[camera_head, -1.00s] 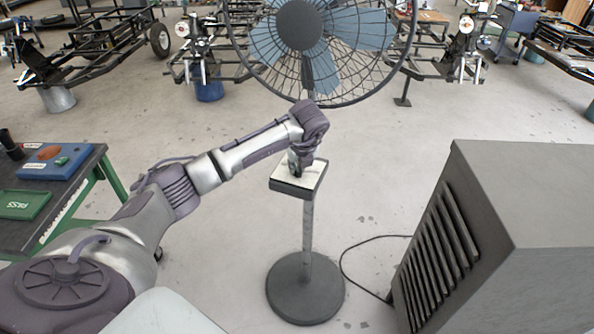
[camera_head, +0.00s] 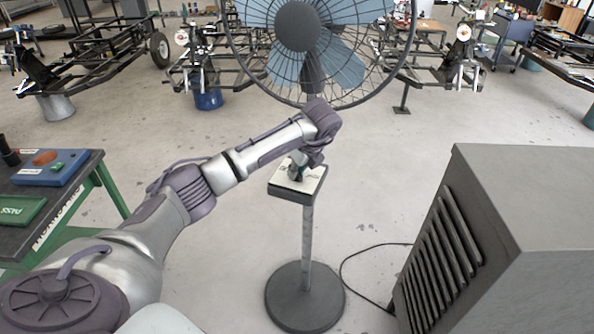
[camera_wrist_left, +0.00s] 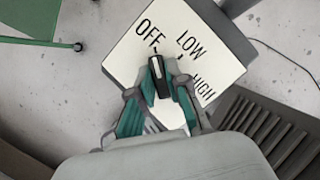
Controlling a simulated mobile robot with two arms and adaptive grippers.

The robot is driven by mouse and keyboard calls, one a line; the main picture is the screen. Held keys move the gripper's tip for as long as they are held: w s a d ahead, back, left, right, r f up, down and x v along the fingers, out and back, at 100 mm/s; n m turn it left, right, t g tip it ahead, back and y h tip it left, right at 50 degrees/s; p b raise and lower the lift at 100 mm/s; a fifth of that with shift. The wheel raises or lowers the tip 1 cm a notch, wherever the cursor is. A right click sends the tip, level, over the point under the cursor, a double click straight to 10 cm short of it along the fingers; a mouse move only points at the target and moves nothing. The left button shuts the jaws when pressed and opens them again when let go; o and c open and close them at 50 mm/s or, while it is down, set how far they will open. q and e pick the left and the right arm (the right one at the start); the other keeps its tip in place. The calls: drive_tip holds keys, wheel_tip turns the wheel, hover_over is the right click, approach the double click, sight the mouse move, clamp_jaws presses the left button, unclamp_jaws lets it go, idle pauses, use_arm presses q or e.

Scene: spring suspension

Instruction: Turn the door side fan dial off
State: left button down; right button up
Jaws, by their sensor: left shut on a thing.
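The fan (camera_head: 296,25) stands on a pole, with a control box (camera_head: 287,196) partway down. In the left wrist view, the box's white panel (camera_wrist_left: 207,48) reads OFF, LOW and HIGH. The black dial (camera_wrist_left: 157,79) has a white line that points up, close to the OFF mark. My left gripper (camera_head: 296,174) is at the panel. In the left wrist view, its teal fingers (camera_wrist_left: 158,90) are shut on the dial, one on each side. The dial is hard to make out in the head view. My right gripper is not in view.
A large grey vented cabinet (camera_head: 525,198) stands at the right, with a black cable (camera_head: 355,279) on the floor beside it. A green-framed table (camera_head: 70,205) is at the left. The fan's round base (camera_head: 305,297) is on open floor. Vehicle frames stand behind.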

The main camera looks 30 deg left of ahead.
use_arm(q)
drive_tip(key=c, duration=1.1)
unclamp_jaws()
drive_tip(key=shift+c, duration=0.2)
drive_tip(key=shift+r, duration=0.15)
drive_tip(key=shift+d+r, duration=0.2)
drive_tip(key=shift+r, duration=0.15)
drive_tip(key=shift+s+d+r, duration=0.2)
drive_tip(key=shift+d+r, duration=0.55)
drive_tip(key=shift+r, duration=0.2)
drive_tip(key=s+d, duration=0.3)
drive_tip(key=d, duration=0.7)
drive_tip(key=shift+s+d, duration=0.35)
drive_tip(key=shift+f, duration=0.1)
